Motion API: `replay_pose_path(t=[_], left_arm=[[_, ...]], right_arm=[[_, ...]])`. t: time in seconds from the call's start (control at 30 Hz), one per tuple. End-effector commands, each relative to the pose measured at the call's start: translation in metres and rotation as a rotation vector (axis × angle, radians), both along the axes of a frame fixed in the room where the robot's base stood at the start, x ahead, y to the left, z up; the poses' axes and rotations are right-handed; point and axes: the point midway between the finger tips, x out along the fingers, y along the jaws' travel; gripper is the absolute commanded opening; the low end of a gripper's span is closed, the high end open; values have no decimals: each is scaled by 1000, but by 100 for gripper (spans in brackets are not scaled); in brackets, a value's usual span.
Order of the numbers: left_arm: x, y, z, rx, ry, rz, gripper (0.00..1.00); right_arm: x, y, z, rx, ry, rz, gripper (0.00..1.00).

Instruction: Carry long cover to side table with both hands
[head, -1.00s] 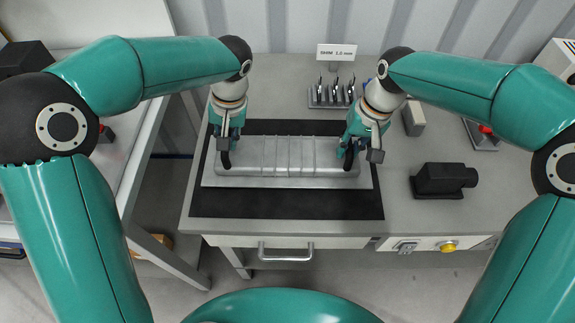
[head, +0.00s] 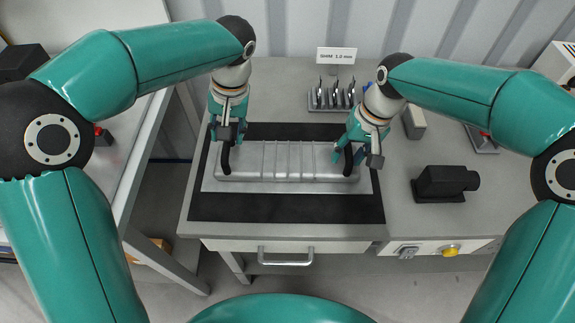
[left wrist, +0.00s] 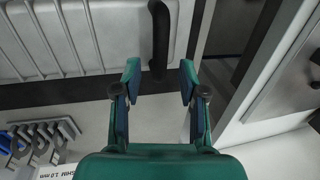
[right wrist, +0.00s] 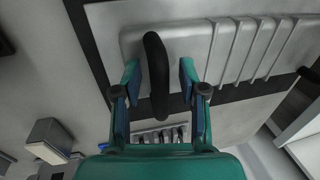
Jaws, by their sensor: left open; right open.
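The long cover (head: 288,160) is a grey ribbed metal lid with a black handle at each end, lying on a metal plate on the black mat (head: 300,207). My left gripper (head: 227,135) is open above the cover's left end, and in the left wrist view the left handle (left wrist: 159,35) lies just ahead of its fingertips. My right gripper (head: 349,150) is open at the right end. In the right wrist view the right handle (right wrist: 156,70) runs between its two fingers, which show gaps on both sides. The side table (head: 130,150) stands at the left.
A tool rack (head: 332,97) with a label sign (head: 336,54) stands behind the cover. A black device (head: 444,182) and a grey block (head: 414,121) stand to the right. A floor gap separates the bench and side table.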

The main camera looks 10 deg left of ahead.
Motion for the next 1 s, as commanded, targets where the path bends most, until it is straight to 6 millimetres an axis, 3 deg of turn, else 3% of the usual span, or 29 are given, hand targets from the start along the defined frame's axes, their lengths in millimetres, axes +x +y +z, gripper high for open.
replay_pose_path(t=[0.1, 0.3, 0.57, 1.0], left_arm=[[1, -6, 26, -2, -4, 0, 42], [2, -12, 58, -1, -2, 1, 42], [1, -14, 72, 0, 2, 1, 42], [1, -14, 72, 0, 2, 2, 42]], right_arm=[[0, 0, 0, 0, 0, 0, 42], [0, 0, 0, 0, 0, 1, 42], [1, -1, 9, 0, -2, 1, 42], [3, -16, 87, 1, -4, 1, 42]])
